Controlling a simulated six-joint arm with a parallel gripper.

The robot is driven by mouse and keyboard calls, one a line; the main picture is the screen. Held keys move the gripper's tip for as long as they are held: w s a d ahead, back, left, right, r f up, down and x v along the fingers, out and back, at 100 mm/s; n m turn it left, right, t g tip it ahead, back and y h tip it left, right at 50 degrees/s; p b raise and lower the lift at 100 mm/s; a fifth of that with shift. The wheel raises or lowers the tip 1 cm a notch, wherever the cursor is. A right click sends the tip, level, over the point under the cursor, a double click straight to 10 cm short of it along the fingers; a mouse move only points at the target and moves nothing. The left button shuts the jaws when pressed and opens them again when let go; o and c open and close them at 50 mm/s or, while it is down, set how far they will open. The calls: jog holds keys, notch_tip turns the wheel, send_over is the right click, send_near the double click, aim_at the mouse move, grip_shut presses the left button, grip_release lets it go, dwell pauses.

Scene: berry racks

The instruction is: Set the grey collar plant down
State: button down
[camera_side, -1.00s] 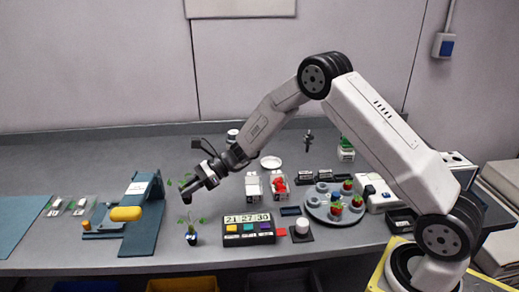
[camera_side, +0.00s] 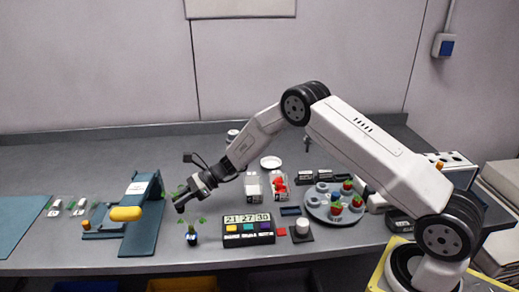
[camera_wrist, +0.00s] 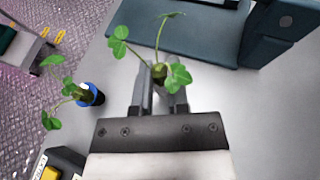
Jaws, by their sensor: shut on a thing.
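My gripper (camera_wrist: 160,100) is shut on a small plant with green leaves (camera_wrist: 178,76), in the middle of the wrist view. The leaves spread above the fingertips; its collar is mostly hidden, so I cannot make out its colour well. In the side view my gripper (camera_side: 180,206) points down-left, low over the bench between the blue stand and a second plant. I cannot tell whether the held plant touches the bench. The second plant, with a blue collar (camera_side: 192,239), stands on the bench just below and right; it also shows in the wrist view (camera_wrist: 92,95).
The dark blue stand (camera_side: 142,232) with a yellow capsule (camera_side: 126,214) is to the left. A black box with a display (camera_side: 248,228) is to the right. A round grey tray (camera_side: 322,213) with strawberries stands farther right.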

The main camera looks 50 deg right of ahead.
jog(key=shift+f, duration=1.05)
jog(key=shift+f, duration=0.15)
jog(key=c, duration=0.6)
grip_release()
jog(key=v, duration=1.2)
